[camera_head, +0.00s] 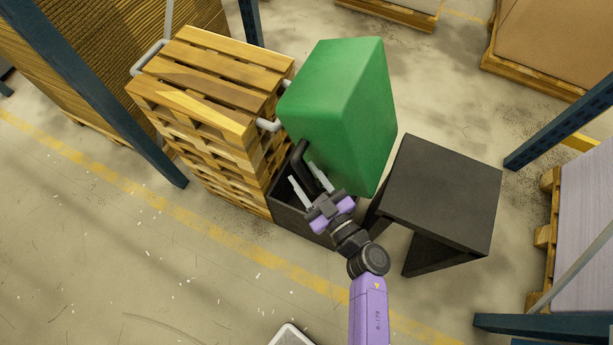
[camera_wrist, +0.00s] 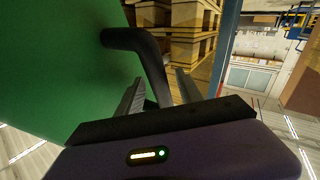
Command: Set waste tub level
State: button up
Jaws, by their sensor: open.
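A large green tub-like body (camera_head: 340,110) leans at a tilt above a dark open-topped box (camera_head: 288,200), beside the pallet stack. A black bent handle (camera_head: 301,158) sticks out from its near side; the handle also shows in the wrist view (camera_wrist: 150,62) against the green wall (camera_wrist: 60,60). My gripper (camera_head: 304,175) is open at this handle. In the wrist view, the handle runs down between my two fingers (camera_wrist: 158,92), which are not closed on it. The handle's lower end and the inside of the dark box are partly hidden.
A stack of wooden pallets (camera_head: 215,80) with pale bent bars stands left of the green body. A black table-like stand (camera_head: 440,190) is close on the right. Blue rack posts (camera_head: 110,90) rise on both sides. The floor (camera_head: 120,270) in front is mostly clear.

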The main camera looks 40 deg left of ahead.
grip_shut()
dwell(1.4)
